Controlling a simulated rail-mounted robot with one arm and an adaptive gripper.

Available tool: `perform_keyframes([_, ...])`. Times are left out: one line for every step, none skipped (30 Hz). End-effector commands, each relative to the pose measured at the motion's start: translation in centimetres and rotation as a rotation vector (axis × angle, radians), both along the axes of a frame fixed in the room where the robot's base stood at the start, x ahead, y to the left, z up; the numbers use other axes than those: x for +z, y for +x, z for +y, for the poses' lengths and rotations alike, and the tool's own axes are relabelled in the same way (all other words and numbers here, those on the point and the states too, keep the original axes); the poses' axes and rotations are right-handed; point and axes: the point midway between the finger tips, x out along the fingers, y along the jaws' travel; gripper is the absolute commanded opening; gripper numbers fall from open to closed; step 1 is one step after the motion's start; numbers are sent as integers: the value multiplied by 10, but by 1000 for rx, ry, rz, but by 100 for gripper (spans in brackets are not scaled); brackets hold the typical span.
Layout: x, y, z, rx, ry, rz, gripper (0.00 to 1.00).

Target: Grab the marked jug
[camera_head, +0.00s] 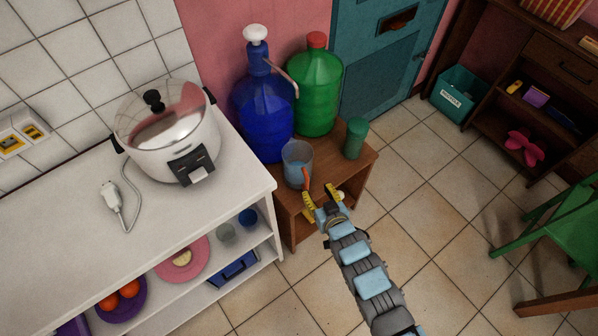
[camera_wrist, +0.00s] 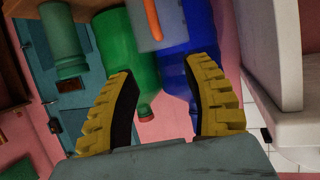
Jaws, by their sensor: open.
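A clear bluish jug (camera_head: 293,172) with an orange handle (camera_head: 306,178) stands upright on a small wooden cabinet (camera_head: 350,172). A large blue jug (camera_head: 264,105) with a white top and a large green jug (camera_head: 314,90) with a red cap stand behind it. I cannot make out a mark on any of them. My gripper (camera_head: 321,198) is open and empty just in front of the clear jug, apart from it. The wrist view is upside down; there the clear jug (camera_wrist: 138,30) and its handle (camera_wrist: 152,18) show at the top, beyond the yellow fingers (camera_wrist: 163,68).
A green tumbler (camera_head: 355,138) stands on the cabinet, right of the clear jug. A white counter (camera_head: 75,215) with a rice cooker (camera_head: 165,135) is at the left. A green chair (camera_head: 550,230) is at the right. Tiled floor (camera_head: 430,200) lies open between.

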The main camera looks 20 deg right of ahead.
Motion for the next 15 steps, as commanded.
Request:
perform_keyframes([-4, 9, 1, 1, 2, -4, 50])
perform_keyframes([-6, 13, 1, 0, 2, -4, 50])
perform_keyframes([-8, 18, 1, 1, 3, -4, 50])
perform_keyframes([-10, 22, 0, -1, 2, -3, 50])
perform_keyframes([-12, 26, -1, 0, 1, -2, 50])
perform_keyframes([-15, 31, 0, 1, 0, -2, 50])
perform_keyframes([-16, 35, 0, 1, 0, -2, 50])
perform_keyframes([-18, 38, 1, 2, 1, -2, 50])
perform_keyframes([-19, 43, 0, 2, 1, -2, 50])
perform_keyframes([-20, 46, 0, 1, 1, -2, 50])
perform_keyframes([-21, 49, 0, 1, 1, -2, 50])
perform_keyframes([-22, 52, -1, 0, 1, -2, 50])
perform_keyframes([-23, 54, -1, 0, 1, -2, 50])
perform_keyframes([-24, 55, -2, -2, 1, -2, 50])
perform_keyframes([-24, 57, -1, -2, 1, -1, 50])
